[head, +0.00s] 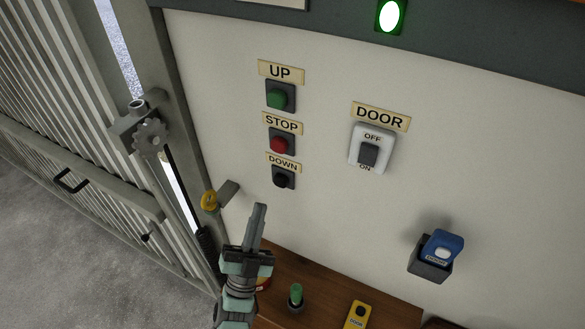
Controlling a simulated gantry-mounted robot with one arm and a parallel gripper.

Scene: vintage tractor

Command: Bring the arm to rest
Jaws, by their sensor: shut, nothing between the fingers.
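My gripper (256,228) is in the lower middle of the head view, pointing up in the picture. Its fingers are together with nothing between them. It is below the wall buttons in the picture and appears apart from them. My arm runs down out of the bottom edge.
A wall panel holds a green UP button (277,97), a red STOP button (279,144), a black DOWN button (283,178) and a DOOR switch (369,153). A blue device (442,245) sits at right. A wooden surface (385,296) holds a yellow remote (357,317). A slatted door (60,170) is left.

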